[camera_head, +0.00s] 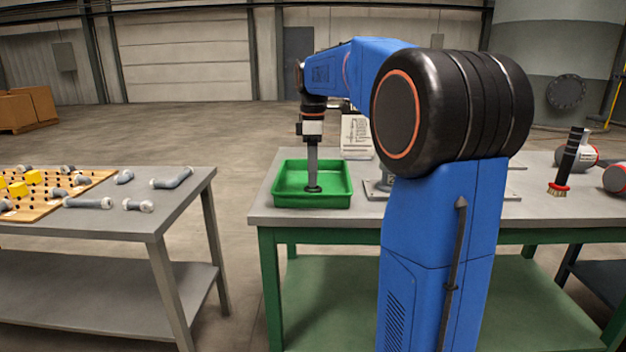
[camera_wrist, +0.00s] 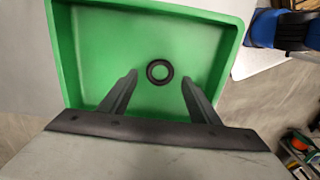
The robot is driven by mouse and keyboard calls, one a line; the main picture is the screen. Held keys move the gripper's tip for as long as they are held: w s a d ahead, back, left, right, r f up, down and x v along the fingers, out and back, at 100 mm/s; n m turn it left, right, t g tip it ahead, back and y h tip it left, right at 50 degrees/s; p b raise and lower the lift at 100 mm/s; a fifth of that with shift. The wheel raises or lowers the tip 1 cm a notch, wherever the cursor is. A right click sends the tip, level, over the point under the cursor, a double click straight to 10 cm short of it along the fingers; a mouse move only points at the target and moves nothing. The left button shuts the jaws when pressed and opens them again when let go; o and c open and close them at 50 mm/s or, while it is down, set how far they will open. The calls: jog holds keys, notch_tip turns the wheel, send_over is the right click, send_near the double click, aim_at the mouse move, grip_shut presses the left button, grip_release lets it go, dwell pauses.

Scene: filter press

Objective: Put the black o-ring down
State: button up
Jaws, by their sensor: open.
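The black o-ring (camera_wrist: 160,72) lies flat on the floor of the green tray (camera_wrist: 222,14), between and just beyond my fingertips in the wrist view. In the head view the o-ring (camera_head: 313,189) shows as a dark ring in the green tray (camera_head: 334,202), right below my gripper (camera_head: 312,180). My gripper (camera_wrist: 158,80) points down into the tray with its two fingers spread apart. Nothing is held between them. The fingers appear clear of the ring in the wrist view, though the exact height above it is hard to tell.
The tray stands at the left end of a grey-topped table (camera_head: 262,210) with green legs. A brush (camera_head: 567,165) and grey-and-red parts are at its right. A separate table (camera_head: 185,205) at left holds a pegboard (camera_head: 40,200) and grey fittings. A floor gap separates the tables.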

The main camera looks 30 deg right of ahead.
notch_tip(320, 180, up, 9)
jog(key=shift+r, duration=0.2)
jog(key=s+a+f+m+t, duration=0.1)
jog(key=s+a+f+m, duration=0.2)
jog(key=s+a+f, duration=0.35)
jog(key=s+a+f+m+t, duration=0.2)
jog(key=s+a+f+m, duration=0.15)
jog(key=s, duration=0.65)
jog(key=s+a+f+m+t, duration=0.1)
jog(key=s+a+f+m, duration=0.1)
jog(key=s+f, duration=0.5)
jog(key=s+a+f+m+t, duration=0.1)
jog(key=s+a+f+m, duration=0.1)
jog(key=s+f, duration=0.4)
notch_tip(320, 180, down, 3)
jog(key=shift+s+a+f+m, duration=0.1)
jog(key=shift+s+a+m, duration=0.3)
jog(key=shift+a, duration=0.5)
jog(key=shift+d, duration=0.1)
